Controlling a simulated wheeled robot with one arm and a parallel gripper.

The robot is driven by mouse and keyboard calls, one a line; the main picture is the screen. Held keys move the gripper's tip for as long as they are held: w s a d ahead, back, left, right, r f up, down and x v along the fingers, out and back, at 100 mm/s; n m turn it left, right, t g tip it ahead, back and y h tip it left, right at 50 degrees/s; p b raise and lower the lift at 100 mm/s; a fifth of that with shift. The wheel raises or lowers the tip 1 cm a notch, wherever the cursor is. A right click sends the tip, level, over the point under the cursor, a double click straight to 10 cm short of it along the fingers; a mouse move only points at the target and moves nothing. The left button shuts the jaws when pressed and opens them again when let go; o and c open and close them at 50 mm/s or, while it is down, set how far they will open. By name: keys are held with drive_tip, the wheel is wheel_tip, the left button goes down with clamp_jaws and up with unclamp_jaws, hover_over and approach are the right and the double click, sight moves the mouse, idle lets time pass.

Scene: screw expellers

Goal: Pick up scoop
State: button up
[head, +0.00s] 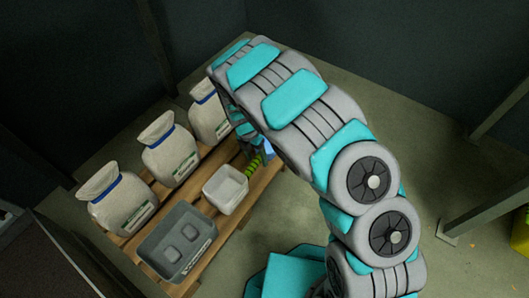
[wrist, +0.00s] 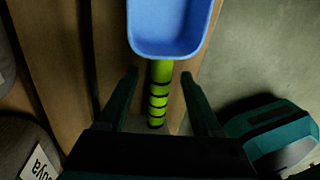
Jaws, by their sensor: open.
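The scoop has a blue bowl (wrist: 168,48) and a bright green handle (wrist: 159,97) with black bands. In the wrist view the bowl is at the top and the handle runs down towards me. In the head view the banded handle (head: 254,166) shows beside the white bin, and my arm hides part of the scoop. My gripper (wrist: 159,76) is open, with one finger on each side of the handle in the wrist view. I see gaps between the handle and both fingers. Whether the fingers are level with the handle or above it, I cannot tell.
A wooden pallet (head: 232,222) carries a white bin (head: 225,189), a grey bin (head: 177,243) with two blocky things inside, and three tied sacks (head: 170,154) along its far left side. Bare floor (head: 290,215) lies right of the pallet. A metal post foot (head: 447,238) stands further right.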

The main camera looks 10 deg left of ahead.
clamp_jaws()
idle(0.4)
idle(0.4)
